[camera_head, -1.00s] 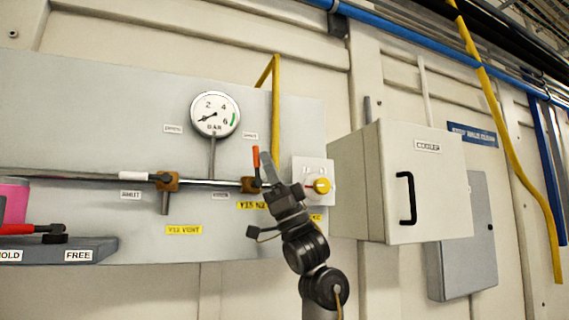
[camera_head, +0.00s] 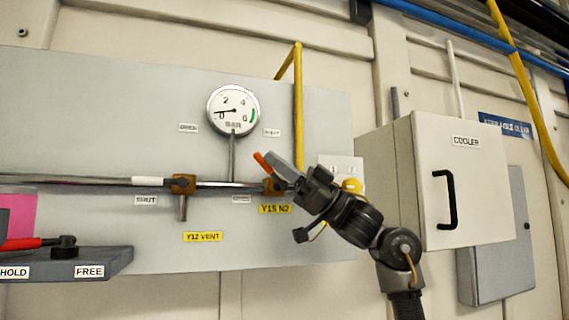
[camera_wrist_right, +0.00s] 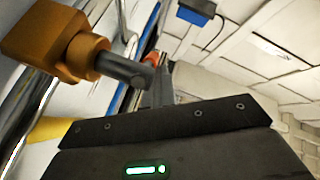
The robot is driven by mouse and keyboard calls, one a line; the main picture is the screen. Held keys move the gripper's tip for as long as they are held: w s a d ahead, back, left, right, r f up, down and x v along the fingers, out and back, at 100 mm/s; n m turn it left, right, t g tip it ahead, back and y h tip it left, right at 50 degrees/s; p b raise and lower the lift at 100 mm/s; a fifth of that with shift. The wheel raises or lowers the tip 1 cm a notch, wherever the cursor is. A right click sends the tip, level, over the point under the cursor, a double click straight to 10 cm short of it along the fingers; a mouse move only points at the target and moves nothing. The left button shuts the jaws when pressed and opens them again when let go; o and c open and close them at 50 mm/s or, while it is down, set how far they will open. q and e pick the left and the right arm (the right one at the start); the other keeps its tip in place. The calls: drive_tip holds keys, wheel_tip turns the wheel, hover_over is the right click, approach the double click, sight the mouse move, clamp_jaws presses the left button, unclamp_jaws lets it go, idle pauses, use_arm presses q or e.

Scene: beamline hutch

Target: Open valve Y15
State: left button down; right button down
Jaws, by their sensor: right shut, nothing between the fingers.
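Valve Y15 (camera_head: 273,187) has a brass-coloured body on the steel pipe above the yellow "Y15 N2" label (camera_head: 275,209). Its lever has an orange-red tip (camera_head: 262,161) and leans up and to the left, between the "SHUT" tag (camera_head: 272,132) above and the "OPEN" tag (camera_head: 241,199) to the left. My right gripper (camera_head: 286,166) is shut and empty, at the lever's right side; I cannot tell whether they touch. The right wrist view shows the brass body (camera_wrist_right: 45,40), the orange-red tip (camera_wrist_right: 153,58) and the shut fingers (camera_wrist_right: 160,88). My left gripper is out of view.
Valve Y12 (camera_head: 184,184) sits left on the same pipe, its white-ended lever along the pipe. The pressure gauge (camera_head: 233,110) points near 0. A yellow knob (camera_head: 352,186) is behind my right arm. The cooler box (camera_head: 466,185) juts out at right.

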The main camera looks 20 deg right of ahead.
drive_tip(key=shift+w+a+h, duration=0.1)
drive_tip(key=shift+a+h, duration=0.15)
drive_tip(key=shift+h, duration=0.25)
drive_tip(key=shift+f, duration=0.1)
idle(1.3)
drive_tip(key=s+a+r+b, duration=0.5)
drive_tip(key=s+r+b, duration=0.2)
drive_tip(key=s+r, duration=0.6)
drive_tip(key=shift+s+g, duration=0.15)
drive_tip(key=shift+g, duration=0.25)
drive_tip(key=shift+a, duration=0.1)
